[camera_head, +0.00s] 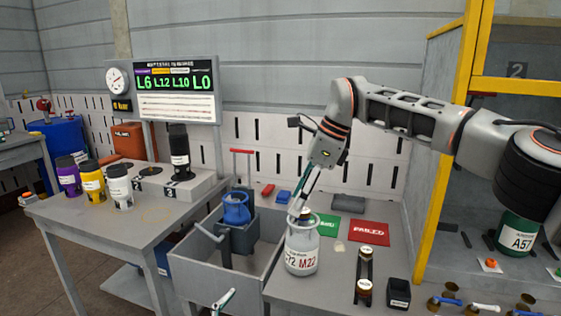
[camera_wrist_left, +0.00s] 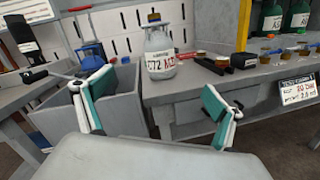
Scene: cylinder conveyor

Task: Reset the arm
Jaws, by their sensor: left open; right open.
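A grey-white gas cylinder (camera_head: 301,252) labelled C72 M22 stands upright on the grey bench; it also shows in the left wrist view (camera_wrist_left: 158,55). My right arm reaches in from the right, and its gripper (camera_head: 300,200) points down at the cylinder's top. Its fingers are partly hidden against the cylinder's neck, and I cannot tell whether they touch it. My left gripper (camera_wrist_left: 160,112) is open and empty in the left wrist view, in front of the bench and the sink-like bin. In the head view only a finger of it shows at the bottom edge.
A grey bin (camera_head: 200,275) with a blue cylinder (camera_head: 236,208) in a stand is left of the bench. A green mat and a red FAILED mat (camera_head: 369,232) lie behind. The left table (camera_head: 85,220) holds several bottles. A yellow frame (camera_head: 440,150) stands at the right.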

